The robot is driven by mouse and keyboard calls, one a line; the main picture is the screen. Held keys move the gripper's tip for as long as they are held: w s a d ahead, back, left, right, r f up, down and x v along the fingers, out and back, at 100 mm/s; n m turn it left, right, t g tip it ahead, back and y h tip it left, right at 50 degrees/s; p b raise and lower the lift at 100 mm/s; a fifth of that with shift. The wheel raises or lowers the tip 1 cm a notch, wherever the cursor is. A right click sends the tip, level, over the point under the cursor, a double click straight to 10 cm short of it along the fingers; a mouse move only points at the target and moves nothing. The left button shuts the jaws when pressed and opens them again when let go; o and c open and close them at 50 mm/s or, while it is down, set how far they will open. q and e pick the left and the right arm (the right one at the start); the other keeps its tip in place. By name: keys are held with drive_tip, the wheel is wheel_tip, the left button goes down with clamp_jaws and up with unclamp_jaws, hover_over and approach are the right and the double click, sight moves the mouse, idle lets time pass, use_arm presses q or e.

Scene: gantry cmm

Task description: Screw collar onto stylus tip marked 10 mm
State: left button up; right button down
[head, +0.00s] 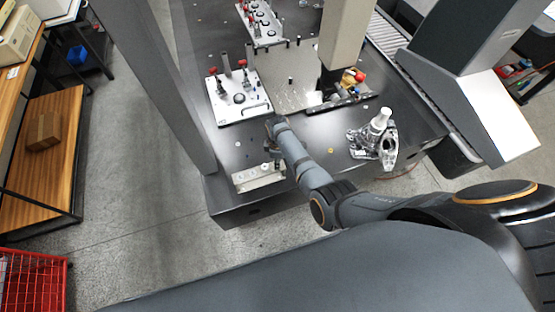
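A pale metal rack or block (258,180) sits at the table's front left edge, with small parts on and just behind it. These are too small for me to tell which is a collar, which a stylus tip, or to read any 10 mm mark. My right arm comes in from the right. Its dark wrist and gripper (271,147) are over the table just behind the rack. The fingers are too small and dark to tell whether they are open or holding anything. My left gripper is not in view.
A silver casting (373,143) with a white bottle (380,120) stands to the right.

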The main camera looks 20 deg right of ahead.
drive_tip(key=shift+r+m, duration=0.1)
drive_tip(key=shift+m, duration=0.8)
drive_tip(key=m, duration=0.3)
drive_tip(key=shift+p, duration=0.4)
drive_tip(key=shift+m, duration=0.7)
drive_tip(key=m, duration=0.5)
drive_tip(key=shift+m+p, duration=0.3)
drive_tip(key=shift+p, duration=0.05)
